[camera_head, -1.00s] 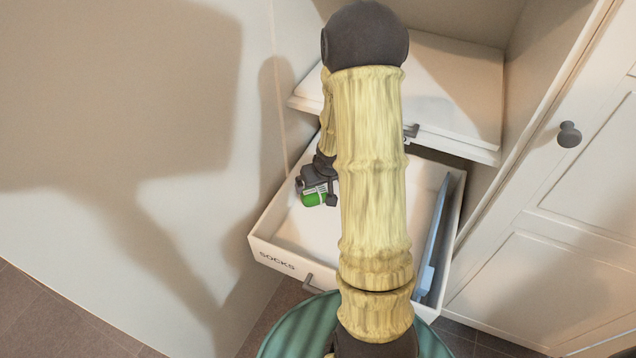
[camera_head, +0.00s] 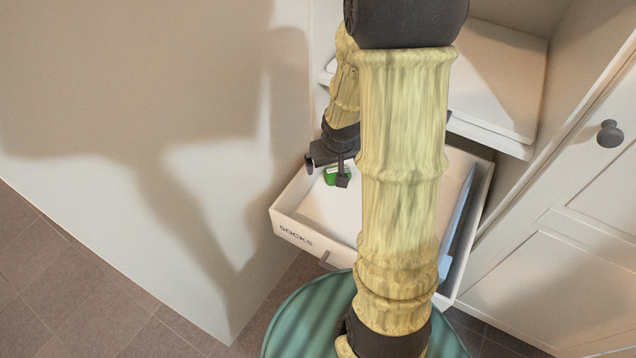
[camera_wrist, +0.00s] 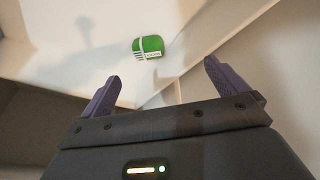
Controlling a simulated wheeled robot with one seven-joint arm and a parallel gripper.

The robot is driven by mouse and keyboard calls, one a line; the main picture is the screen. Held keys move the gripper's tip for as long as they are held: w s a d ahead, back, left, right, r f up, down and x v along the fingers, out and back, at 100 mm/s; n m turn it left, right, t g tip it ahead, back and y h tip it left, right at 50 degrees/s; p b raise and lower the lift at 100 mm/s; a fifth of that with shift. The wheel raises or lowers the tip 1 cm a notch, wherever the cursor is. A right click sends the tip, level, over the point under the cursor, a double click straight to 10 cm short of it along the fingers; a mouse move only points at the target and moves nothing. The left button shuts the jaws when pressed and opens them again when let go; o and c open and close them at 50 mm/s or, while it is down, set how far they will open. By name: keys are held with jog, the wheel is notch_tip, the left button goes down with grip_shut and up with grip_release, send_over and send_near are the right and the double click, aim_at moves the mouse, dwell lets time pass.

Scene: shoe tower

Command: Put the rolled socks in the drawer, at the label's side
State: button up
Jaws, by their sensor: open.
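The green rolled socks (camera_head: 337,175) with a pale band lie in the open white drawer (camera_head: 322,208), toward its left side. The drawer front carries the label "SOCKS" (camera_head: 296,236) at its left end. My gripper (camera_head: 326,170) is above the drawer's left side, near the socks and partly covering them in the head view. In the wrist view the socks (camera_wrist: 148,46) lie beyond the two fingertips (camera_wrist: 160,75), apart from them. My gripper is open and empty. My arm hides the middle of the drawer in the head view.
A blue flat item (camera_head: 455,225) stands along the drawer's right side. A white shelf (camera_head: 495,85) is above and behind the drawer. A cabinet door with a round knob (camera_head: 610,133) is at the right. A pale wall panel (camera_head: 200,190) is close on the left.

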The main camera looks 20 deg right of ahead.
jog(key=s+a+r+n+g+y, duration=0.1)
jog(key=s+a+r, duration=0.5)
jog(key=s+a, duration=0.3)
jog(key=shift+s+r, duration=0.15)
jog(key=shift+s, duration=0.5)
jog(key=shift+a, duration=0.1)
